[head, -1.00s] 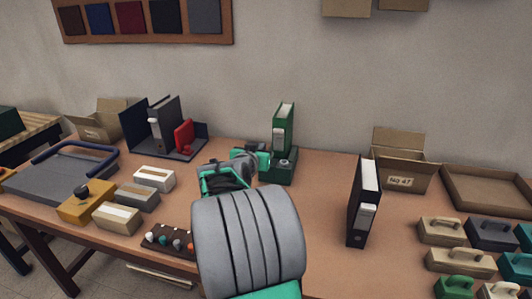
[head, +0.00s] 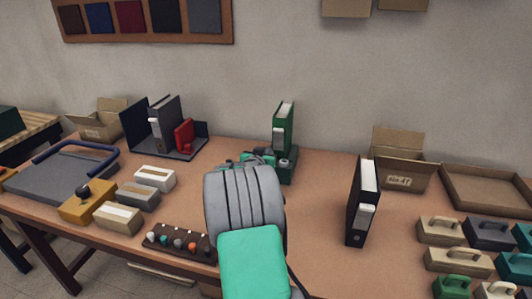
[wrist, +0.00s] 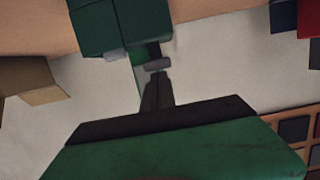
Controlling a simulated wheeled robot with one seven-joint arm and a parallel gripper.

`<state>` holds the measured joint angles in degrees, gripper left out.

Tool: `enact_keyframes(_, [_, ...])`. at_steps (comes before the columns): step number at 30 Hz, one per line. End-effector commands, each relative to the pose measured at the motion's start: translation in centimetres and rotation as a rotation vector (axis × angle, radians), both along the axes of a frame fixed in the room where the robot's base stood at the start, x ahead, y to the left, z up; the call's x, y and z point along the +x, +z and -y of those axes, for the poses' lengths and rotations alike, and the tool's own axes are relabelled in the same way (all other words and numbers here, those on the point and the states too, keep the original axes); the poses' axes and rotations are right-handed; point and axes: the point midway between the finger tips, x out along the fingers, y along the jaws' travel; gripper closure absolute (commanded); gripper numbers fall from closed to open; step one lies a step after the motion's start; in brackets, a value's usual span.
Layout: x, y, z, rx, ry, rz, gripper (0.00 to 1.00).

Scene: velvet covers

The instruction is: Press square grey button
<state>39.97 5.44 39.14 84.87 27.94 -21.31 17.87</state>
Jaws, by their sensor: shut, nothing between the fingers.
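A green stand (head: 288,166) with a green binder (head: 283,130) upright in it stands at the back middle of the table. In the wrist view, which looks upside down, the green stand (wrist: 96,25) is at the top. A small grey block (wrist: 157,65), possibly the square grey button, shows by its dark part. Another small grey piece (wrist: 115,54) is at its edge. My gripper (wrist: 157,80) is shut and empty, its tips right at the small grey block. I cannot tell whether they touch. In the head view my arm hides the fingertips and the button.
A black binder (head: 362,205) stands to the right, before an open cardboard box (head: 398,170). A dark strip with several coloured knobs (head: 180,243) lies at the front edge. A dark holder with binders (head: 170,145) stands to the left. Handled blocks (head: 458,262) crowd the right.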

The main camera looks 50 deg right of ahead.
Motion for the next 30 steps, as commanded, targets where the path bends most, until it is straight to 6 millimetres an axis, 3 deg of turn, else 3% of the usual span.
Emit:
enact_keyframes(7, [0.0,-2.9,0.0,0.001,0.000,0.000,1.00])
enact_keyframes(19, [-0.1,-3.0,-0.1,0.007,0.000,-0.005,1.00])
enact_keyframes(23, [0.0,-1.8,-0.1,0.004,0.002,-0.002,1.00])
enact_keyframes(28, [0.3,2.0,-0.3,-0.001,0.006,0.003,1.00])
enact_keyframes(30, [-0.4,1.9,-2.1,-0.001,0.008,0.000,1.00])
